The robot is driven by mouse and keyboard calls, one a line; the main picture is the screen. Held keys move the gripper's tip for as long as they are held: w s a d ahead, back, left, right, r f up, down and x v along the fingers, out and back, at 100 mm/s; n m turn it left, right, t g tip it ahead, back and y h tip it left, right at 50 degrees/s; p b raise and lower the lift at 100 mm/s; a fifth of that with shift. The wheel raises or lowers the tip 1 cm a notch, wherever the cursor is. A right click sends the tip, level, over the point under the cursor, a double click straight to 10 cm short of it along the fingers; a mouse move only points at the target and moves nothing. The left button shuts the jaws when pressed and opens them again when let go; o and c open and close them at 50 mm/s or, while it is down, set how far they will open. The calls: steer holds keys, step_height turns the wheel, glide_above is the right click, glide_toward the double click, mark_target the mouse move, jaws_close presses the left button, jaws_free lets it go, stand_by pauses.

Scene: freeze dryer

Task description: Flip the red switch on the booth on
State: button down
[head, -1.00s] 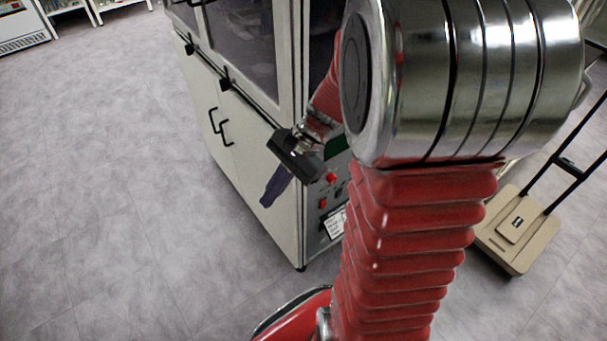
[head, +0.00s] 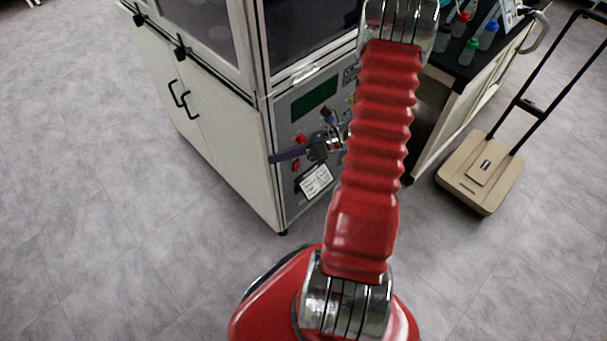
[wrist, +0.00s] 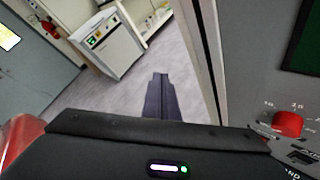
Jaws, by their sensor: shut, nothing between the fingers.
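The booth (head: 262,165) is a white cabinet with a grey control panel on its right face. The panel bears an upper red control (head: 300,140) and a lower red one (head: 296,165); which is the switch, and its setting, I cannot tell. My gripper (head: 272,158) is shut and empty, its dark purple fingers pointing left across the panel between the two red controls. Contact cannot be judged. In the wrist view, the shut fingers (wrist: 160,80) point toward open floor, and a red knob (wrist: 288,123) with printed numbers shows to their right.
The panel also has a dark green display (head: 314,97), a blue-topped knob (head: 328,115) and a white label (head: 315,181). A bench with coloured bottles (head: 468,50) and a beige trolley (head: 480,178) stand to the right. Floor at left is clear.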

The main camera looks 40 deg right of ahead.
mark_target(297, 166)
steer(key=s+d+f+m+t+h, duration=0.4)
steer(key=s+d+f+m+h, duration=0.1)
steer(key=f+m, duration=0.5)
steer(key=s+d+f+m+t+h, duration=0.4)
steer(key=d+f+m, duration=0.4)
steer(key=f+m, duration=0.3)
step_height(297, 166, down, 3)
steer(key=shift+s+d+r+h, duration=0.1)
steer(key=shift+s+d+h, duration=0.05)
steer(key=shift+s+h, duration=0.55)
steer(key=w+f, duration=0.1)
steer(key=w, duration=1.3)
steer(key=shift+a+f, duration=0.25)
steer(key=shift+f, duration=0.15)
